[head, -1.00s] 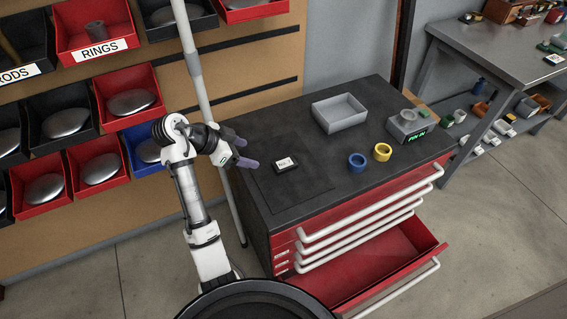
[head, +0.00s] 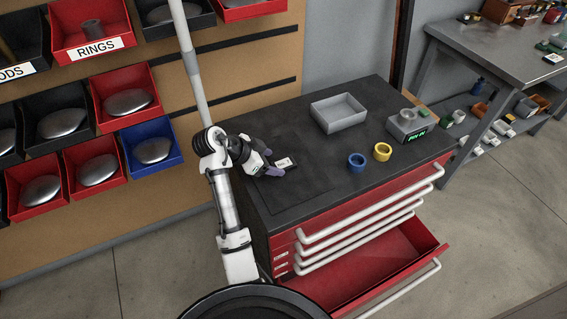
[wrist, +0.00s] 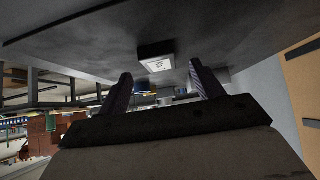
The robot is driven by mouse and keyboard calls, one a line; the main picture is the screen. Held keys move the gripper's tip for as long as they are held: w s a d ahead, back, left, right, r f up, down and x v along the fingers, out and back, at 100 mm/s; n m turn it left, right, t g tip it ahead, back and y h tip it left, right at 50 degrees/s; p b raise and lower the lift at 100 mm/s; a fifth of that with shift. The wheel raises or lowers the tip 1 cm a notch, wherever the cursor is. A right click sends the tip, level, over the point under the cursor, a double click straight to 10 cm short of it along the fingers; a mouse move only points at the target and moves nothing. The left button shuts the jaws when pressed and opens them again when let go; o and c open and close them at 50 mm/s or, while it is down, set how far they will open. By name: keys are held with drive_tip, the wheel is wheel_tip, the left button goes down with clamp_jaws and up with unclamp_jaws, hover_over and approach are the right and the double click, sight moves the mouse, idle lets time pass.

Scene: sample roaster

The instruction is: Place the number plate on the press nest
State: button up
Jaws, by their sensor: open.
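The number plate (head: 287,162), a small dark block with a white label, lies on the black cabinet top. It also shows in the wrist view (wrist: 157,62), ahead of the fingers and between their tips. My gripper (head: 275,163) is open and empty, low over the cabinet top just left of the plate. Its two fingers (wrist: 160,72) are spread apart in the wrist view. My fingers partly hide the plate in the head view; I cannot tell if they touch it. A grey device (head: 407,127) with a green display and a ring-shaped top stands at the right; it may be the press nest.
A blue ring (head: 357,162) and a yellow ring (head: 382,152) stand right of the plate. An empty grey tray (head: 339,113) sits behind them. A light pole (head: 190,65) rises behind my arm.

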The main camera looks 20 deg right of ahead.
sight(282, 164)
drive_tip(key=x, duration=0.3)
drive_tip(key=shift+d, duration=0.15)
drive_tip(key=shift+c, duration=0.5)
drive_tip(key=c, duration=1.2)
